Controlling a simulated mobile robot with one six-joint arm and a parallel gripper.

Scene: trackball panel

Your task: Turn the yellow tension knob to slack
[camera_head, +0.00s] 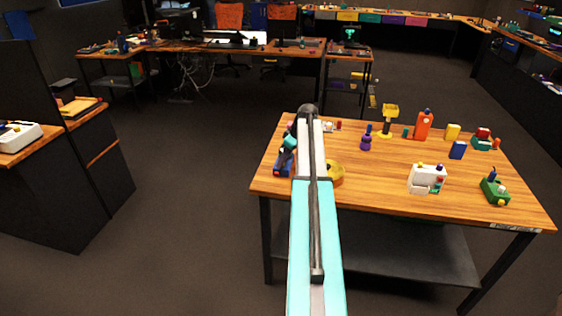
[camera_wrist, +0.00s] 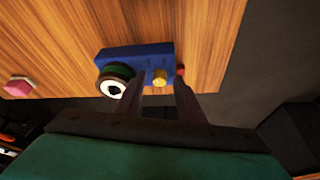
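The blue panel (camera_wrist: 145,62) lies on the wooden table in the wrist view. On its left part is a trackball (camera_wrist: 114,88), white and black, by a dark green ring. The small yellow knob (camera_wrist: 160,77) is on the panel's near side. My gripper (camera_wrist: 165,82) is open, its two dark fingers apart with the knob showing between the tips. I cannot tell whether either finger touches it. The right fingertip partly hides a red part (camera_wrist: 181,70) at the panel's right end. In the head view the blue panel (camera_head: 283,168) is at the table's left edge, partly covered by my arm.
A pink block (camera_wrist: 19,86) lies left of the panel. Bare wood surrounds the panel's far side.

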